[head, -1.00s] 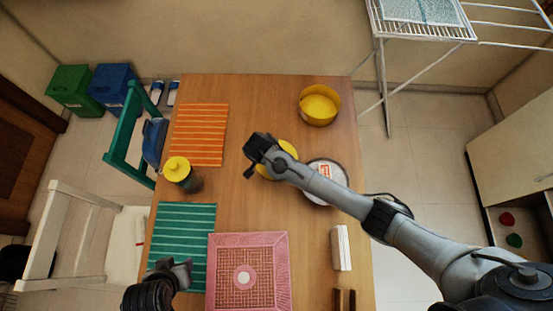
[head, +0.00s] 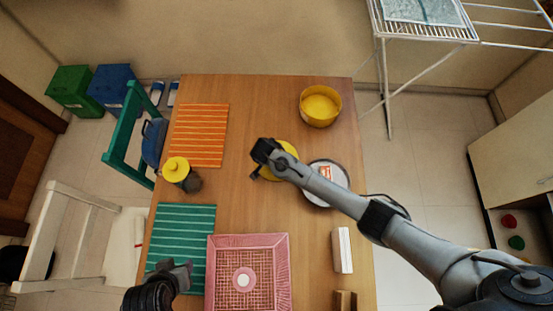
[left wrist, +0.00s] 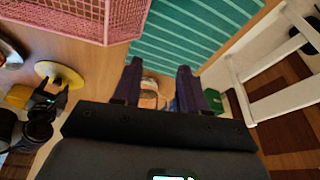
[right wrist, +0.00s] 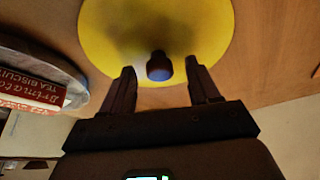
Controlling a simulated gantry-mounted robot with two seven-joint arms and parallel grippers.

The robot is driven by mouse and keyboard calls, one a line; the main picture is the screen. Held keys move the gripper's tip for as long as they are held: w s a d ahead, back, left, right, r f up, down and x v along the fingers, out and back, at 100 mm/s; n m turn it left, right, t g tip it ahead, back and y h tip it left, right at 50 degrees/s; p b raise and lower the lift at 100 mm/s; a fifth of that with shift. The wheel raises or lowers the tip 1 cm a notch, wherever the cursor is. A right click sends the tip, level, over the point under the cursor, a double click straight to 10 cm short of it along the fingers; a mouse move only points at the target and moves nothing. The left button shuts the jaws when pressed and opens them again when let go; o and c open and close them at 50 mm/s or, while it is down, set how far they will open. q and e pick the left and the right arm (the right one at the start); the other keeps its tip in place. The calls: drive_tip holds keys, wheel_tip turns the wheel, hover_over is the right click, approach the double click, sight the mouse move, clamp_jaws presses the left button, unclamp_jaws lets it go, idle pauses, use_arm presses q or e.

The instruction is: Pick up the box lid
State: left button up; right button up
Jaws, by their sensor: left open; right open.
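The box lid (head: 288,149) is a flat yellow disc lying on the table, partly hidden in the head view by my right gripper (head: 263,160). In the right wrist view the lid (right wrist: 205,25) fills the top, with a dark round knob (right wrist: 159,66) at its centre. The knob appears between the two open fingertips of my right gripper (right wrist: 160,70); contact cannot be told. The lid also shows in the left wrist view (left wrist: 60,72). My left gripper (head: 178,270) is open and empty over the teal striped mat. A round yellow open box (head: 320,104) stands at the back right.
A plate (head: 342,190) with a red biscuit pack (head: 325,174) lies under my right forearm. A yellow-topped jar (head: 176,170) stands at the left edge. A pink basket (head: 283,262), teal mat (head: 185,220), orange mat (head: 198,135) and white block (head: 342,250) lie around. The back middle is clear.

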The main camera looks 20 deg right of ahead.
drive_tip(key=shift+c, duration=0.4)
clamp_jaws()
drive_tip(key=shift+r, duration=0.1)
